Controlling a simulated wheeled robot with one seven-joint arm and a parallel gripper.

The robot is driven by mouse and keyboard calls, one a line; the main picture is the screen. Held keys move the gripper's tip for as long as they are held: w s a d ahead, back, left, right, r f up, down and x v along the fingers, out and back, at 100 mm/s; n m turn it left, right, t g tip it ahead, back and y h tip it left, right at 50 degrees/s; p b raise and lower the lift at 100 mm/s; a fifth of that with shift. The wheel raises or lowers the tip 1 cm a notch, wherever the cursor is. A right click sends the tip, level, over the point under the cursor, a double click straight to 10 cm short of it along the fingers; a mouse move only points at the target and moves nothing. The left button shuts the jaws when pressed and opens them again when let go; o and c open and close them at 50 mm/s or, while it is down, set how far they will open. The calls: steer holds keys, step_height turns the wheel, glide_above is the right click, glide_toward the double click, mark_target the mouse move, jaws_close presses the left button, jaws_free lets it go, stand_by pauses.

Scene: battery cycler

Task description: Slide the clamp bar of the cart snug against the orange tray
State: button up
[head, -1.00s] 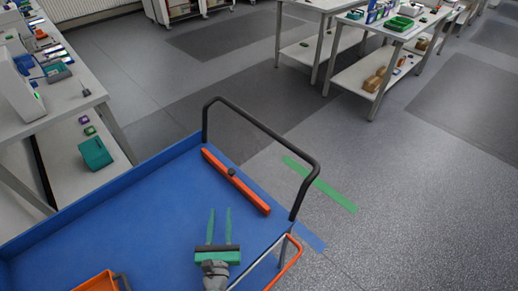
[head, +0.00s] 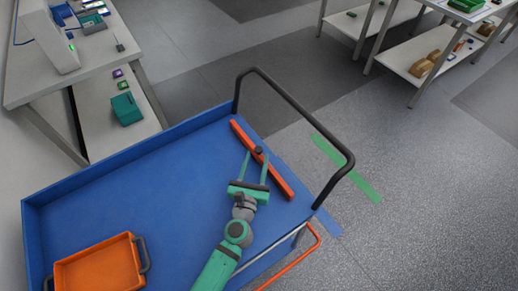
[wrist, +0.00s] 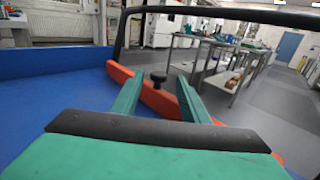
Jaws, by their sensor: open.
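The clamp bar (head: 278,178) is a long orange bar with a small black knob (head: 259,150). It lies across the blue cart (head: 160,175) near the end with the black handle. The orange tray (head: 100,268) lies at the near left of the cart, well apart from the bar. My gripper (head: 256,166) is open, its two green fingers pointing at the bar with the knob between or just beyond their tips. In the wrist view, the bar (wrist: 150,95) runs behind the fingers and the knob (wrist: 158,77) shows in the gap between them. Contact cannot be told.
The black handle (head: 300,113) rises beyond the bar. The cart has a raised blue wall along its far left side. The cart bed between bar and tray is clear. A white bench (head: 90,65) stands at the left, and shelved tables (head: 420,55) stand at the back right.

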mark_target(258, 153)
steer(key=shift+w+d, duration=0.2)
steer(key=shift+w, duration=1.1)
steer(key=shift+w+d, duration=0.2)
steer(key=shift+w, duration=1.1)
steer(key=shift+w, duration=0.15)
